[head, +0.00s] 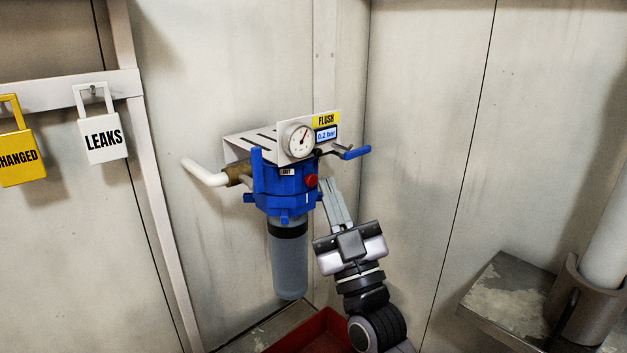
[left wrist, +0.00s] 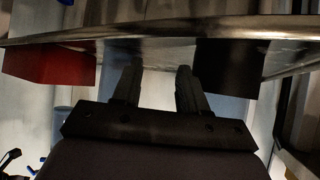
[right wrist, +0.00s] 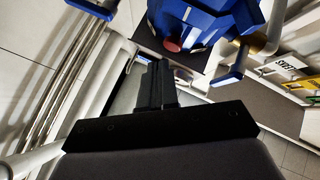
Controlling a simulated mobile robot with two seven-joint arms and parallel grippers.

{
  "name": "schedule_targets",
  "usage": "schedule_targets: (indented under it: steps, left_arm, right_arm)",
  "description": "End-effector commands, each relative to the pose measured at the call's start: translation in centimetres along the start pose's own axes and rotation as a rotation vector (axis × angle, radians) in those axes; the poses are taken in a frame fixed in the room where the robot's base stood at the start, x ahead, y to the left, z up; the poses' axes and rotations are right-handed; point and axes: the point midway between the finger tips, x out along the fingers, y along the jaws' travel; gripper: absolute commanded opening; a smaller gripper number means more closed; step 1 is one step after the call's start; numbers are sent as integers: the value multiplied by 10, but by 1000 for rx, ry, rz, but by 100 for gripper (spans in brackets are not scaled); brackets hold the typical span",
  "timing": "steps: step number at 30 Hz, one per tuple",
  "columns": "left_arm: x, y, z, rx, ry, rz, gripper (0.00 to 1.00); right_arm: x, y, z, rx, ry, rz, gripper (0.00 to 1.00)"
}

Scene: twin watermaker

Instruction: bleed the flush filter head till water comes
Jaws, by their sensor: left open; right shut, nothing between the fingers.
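The flush filter has a blue head (head: 285,190) with a clear grey bowl (head: 288,262) below it, mounted under a bracket on the wall. A red button (head: 311,181) sits on the right side of the head; it also shows in the right wrist view (right wrist: 172,44). A gauge (head: 299,140) and a display reading 0.2 bar (head: 326,134) sit above, by the FLUSH label (head: 326,118). My right gripper (head: 333,182) is shut and empty, its fingertips just beside and below the red button; contact cannot be told. My left gripper (left wrist: 157,68) is open and empty, away from the filter.
A blue-handled valve (head: 355,153) sticks out right of the bracket, and a white pipe (head: 205,174) enters on the left. A red tray (head: 318,335) lies below. LEAKS (head: 103,138) and yellow (head: 20,157) tags hang at left. A metal ledge (head: 507,298) is at right.

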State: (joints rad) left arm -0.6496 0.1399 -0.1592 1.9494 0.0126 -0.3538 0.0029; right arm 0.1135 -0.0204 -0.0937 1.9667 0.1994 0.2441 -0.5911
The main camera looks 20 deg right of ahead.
Motion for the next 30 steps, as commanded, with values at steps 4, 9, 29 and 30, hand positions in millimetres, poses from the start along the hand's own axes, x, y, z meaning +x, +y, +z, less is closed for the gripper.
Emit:
schedule_targets:
  steps: [4, 9, 29, 30]
  left_arm:
    - [0, 0, 0, 0, 0, 0, 43]
    - [0, 0, -1, 0, 0, 0, 43]
    - [0, 0, -1, 0, 0, 0, 43]
    - [0, 0, -1, 0, 0, 0, 43]
  right_arm:
    - [0, 0, 0, 0, 0, 0, 0]
    - [4, -2, 2, 0, 0, 0, 0]
    - [7, -5, 5, 0, 0, 0, 0]
    - [8, -6, 6, 0, 0, 0, 0]
